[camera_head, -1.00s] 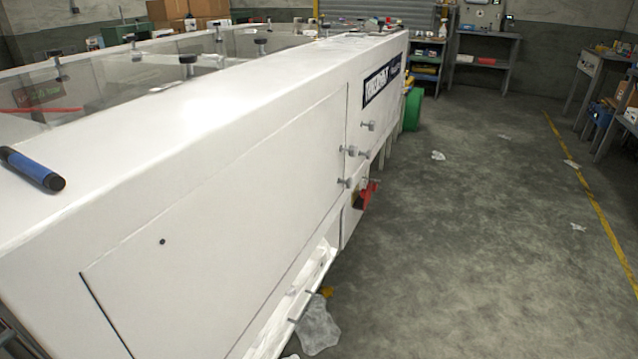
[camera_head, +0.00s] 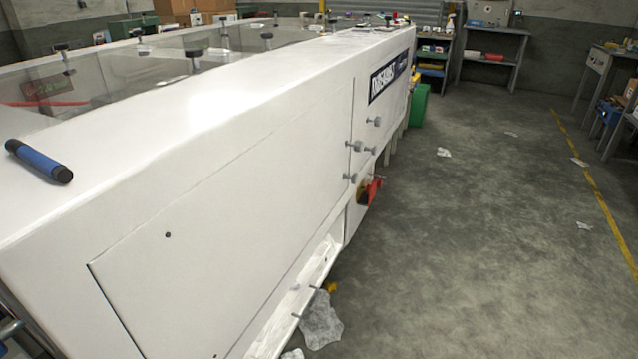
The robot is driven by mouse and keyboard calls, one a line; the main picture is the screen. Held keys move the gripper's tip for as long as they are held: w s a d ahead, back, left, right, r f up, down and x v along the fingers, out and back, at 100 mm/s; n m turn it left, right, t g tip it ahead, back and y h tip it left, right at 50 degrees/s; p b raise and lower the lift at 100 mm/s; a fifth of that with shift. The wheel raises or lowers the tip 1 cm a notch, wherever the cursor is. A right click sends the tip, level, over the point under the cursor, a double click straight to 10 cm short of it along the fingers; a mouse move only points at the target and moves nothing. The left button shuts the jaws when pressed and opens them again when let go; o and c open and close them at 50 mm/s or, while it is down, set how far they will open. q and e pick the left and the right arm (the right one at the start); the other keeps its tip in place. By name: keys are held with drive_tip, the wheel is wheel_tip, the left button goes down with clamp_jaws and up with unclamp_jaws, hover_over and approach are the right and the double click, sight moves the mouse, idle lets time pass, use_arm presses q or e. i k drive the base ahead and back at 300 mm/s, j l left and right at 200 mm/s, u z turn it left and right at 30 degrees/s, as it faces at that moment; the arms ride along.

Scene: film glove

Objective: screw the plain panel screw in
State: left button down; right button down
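The white machine's long side has a large plain panel (camera_head: 230,215) with a small dark hole (camera_head: 169,235) near its left end. Grey knob-headed screws stick out by the panel's right edge: an upper one (camera_head: 355,146) and a lower one (camera_head: 350,177). Two more grey screws, an upper one (camera_head: 374,121) and a lower one (camera_head: 370,150), stick out just right of the seam, on the side with the dark label (camera_head: 388,77). I cannot tell how deep any screw sits. Neither of my grippers is in view.
A blue and black cylinder (camera_head: 40,161) lies on the machine's top at the left. A red part (camera_head: 371,190) sticks out below the screws. Crumpled clear film (camera_head: 321,322) hangs by the lower opening. The floor to the right is mostly clear, with scraps.

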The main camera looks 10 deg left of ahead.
sight(358, 145)
drive_tip(key=i+l, duration=0.7)
drive_tip(key=l, duration=0.2)
drive_tip(key=i+l, duration=0.35)
drive_tip(key=l, duration=0.15)
drive_tip(key=i+l+u, duration=0.35)
drive_tip(key=l+u, duration=0.2)
drive_tip(key=l, duration=0.1)
